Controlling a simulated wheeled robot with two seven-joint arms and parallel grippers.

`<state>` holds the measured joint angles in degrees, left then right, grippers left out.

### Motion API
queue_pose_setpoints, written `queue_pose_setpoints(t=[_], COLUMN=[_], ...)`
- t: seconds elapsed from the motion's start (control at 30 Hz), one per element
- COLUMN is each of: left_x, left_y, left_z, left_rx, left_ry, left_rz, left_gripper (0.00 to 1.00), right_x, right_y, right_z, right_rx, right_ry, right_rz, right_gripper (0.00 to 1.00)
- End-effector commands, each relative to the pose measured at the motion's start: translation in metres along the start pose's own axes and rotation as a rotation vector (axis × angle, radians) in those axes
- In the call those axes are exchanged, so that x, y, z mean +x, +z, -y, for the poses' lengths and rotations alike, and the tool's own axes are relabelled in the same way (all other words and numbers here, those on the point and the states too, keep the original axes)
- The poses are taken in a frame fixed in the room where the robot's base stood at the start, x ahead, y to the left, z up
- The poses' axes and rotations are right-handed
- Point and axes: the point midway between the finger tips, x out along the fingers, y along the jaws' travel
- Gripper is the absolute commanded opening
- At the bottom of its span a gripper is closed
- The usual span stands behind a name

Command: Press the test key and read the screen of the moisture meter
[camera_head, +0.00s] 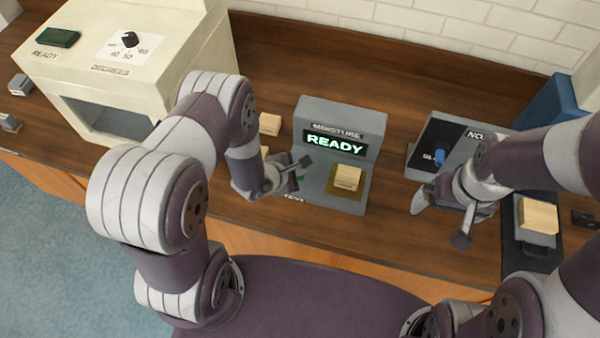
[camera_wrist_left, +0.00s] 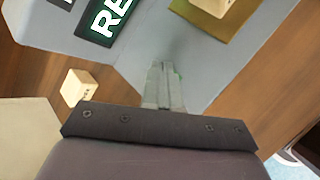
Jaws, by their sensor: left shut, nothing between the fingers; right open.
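The grey moisture meter (camera_head: 358,118) stands on the bench, and its lit screen (camera_head: 335,144) reads READY in green. A small wooden block (camera_head: 347,178) sits on the meter's brownish plate. My left gripper (camera_head: 302,166) is shut and empty over the left part of the meter's base, where the TEST label is partly covered. A sliver of green, perhaps the test key, shows beside its fingers; contact cannot be told. In the left wrist view the shut fingers (camera_wrist_left: 164,85) point at the grey base. My right gripper (camera_head: 441,218) is open and empty near the bench's front edge.
A cream oven-like box (camera_head: 130,60) marked DEGREES stands at the left. A dark panel (camera_head: 428,135) with a blue knob (camera_head: 439,158) is right of the meter. A small block (camera_head: 269,124) lies left of the meter.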

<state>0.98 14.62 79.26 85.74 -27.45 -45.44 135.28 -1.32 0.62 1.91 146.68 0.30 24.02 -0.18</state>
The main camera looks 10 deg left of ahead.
Motion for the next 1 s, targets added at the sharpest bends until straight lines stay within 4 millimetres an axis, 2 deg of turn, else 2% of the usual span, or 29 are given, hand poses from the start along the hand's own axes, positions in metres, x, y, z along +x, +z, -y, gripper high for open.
queue_pose_setpoints(t=[1.0], left_x=[0.0063], left_y=[-0.0044], left_z=[0.0042], left_rx=[0.001], left_ry=[0.000], left_rz=[0.000], left_gripper=[0.00], right_x=[0.0064], right_y=[0.0007], right_z=[0.0000], right_rx=[0.000], right_ry=[0.000], right_rz=[0.000], right_gripper=[1.00])
